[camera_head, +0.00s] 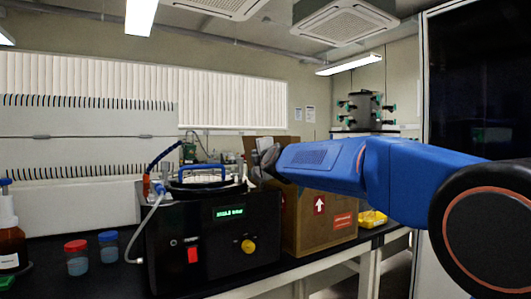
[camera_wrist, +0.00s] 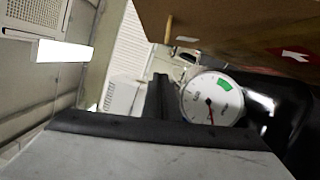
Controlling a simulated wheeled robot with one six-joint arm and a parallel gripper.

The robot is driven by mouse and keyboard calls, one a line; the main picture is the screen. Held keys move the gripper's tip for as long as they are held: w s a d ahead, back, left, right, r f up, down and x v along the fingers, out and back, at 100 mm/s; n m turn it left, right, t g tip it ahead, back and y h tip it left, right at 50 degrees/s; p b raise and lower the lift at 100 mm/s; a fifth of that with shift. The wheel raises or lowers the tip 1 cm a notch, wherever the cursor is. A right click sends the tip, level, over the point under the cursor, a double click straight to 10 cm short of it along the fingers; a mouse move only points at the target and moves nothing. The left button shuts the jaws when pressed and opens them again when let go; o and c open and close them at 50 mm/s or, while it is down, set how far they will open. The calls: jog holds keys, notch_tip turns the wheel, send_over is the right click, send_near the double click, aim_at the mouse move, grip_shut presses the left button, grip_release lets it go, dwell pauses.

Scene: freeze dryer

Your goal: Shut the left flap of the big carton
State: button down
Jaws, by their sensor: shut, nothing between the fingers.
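The big brown carton (camera_head: 303,232) stands on the black bench, right of the black machine, with a white-arrow label on its front. A brown flap (camera_head: 250,144) stands up at its top left, partly hidden behind my gripper. My gripper (camera_head: 268,158) is shut and empty, reaching in from the right above the carton's left part, close to the flap. I cannot tell whether it touches the flap. In the wrist view my shut fingers (camera_wrist: 160,88) point away from the camera, and the carton's brown surface (camera_wrist: 225,22) fills the upper right, apart from the fingers.
The black machine (camera_head: 215,245) with a green display, hoses and a blue handle stands directly left of the carton. A round white gauge (camera_wrist: 211,100) is close beside my fingers in the wrist view. Red-capped and blue-capped jars (camera_head: 77,258) stand further left. A yellow tray (camera_head: 372,219) lies right of the carton.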

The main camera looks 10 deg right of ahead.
jog(key=shift+w+d+r, duration=0.15)
jog(key=shift+w+d, duration=0.1)
jog(key=shift+d, duration=0.3)
jog(key=shift+w+d+r, duration=0.15)
jog(key=shift+w+d, duration=0.1)
jog(key=shift+d, duration=0.4)
jog(key=shift+w+d+r, duration=0.1)
jog(key=shift+w+d, duration=0.1)
jog(key=shift+d, duration=0.45)
jog(key=shift+w, duration=0.1)
